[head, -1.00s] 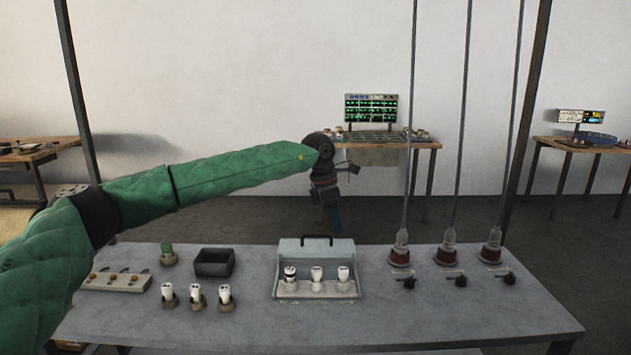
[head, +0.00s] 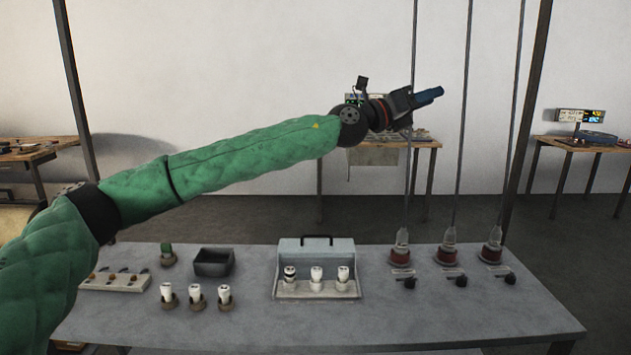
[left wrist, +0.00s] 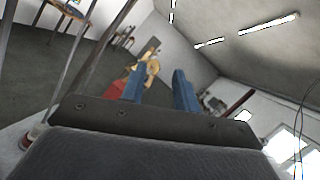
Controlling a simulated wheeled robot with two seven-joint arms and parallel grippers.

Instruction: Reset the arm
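My left arm in its green sleeve reaches across the head view from the left, high above the grey table (head: 400,325). My left gripper (head: 438,93) is at its end, pointing right and slightly up, in front of the back wall. In the left wrist view the two blue fingers of the left gripper (left wrist: 159,88) stand apart with nothing between them. My right gripper is not seen in either view.
The table holds a grey case with three white pieces (head: 317,291), a black bin (head: 214,262), a cream strip (head: 113,281) and several small holders. Three red-based fixtures (head: 402,256) hang on rods at the right. The air around the gripper is clear.

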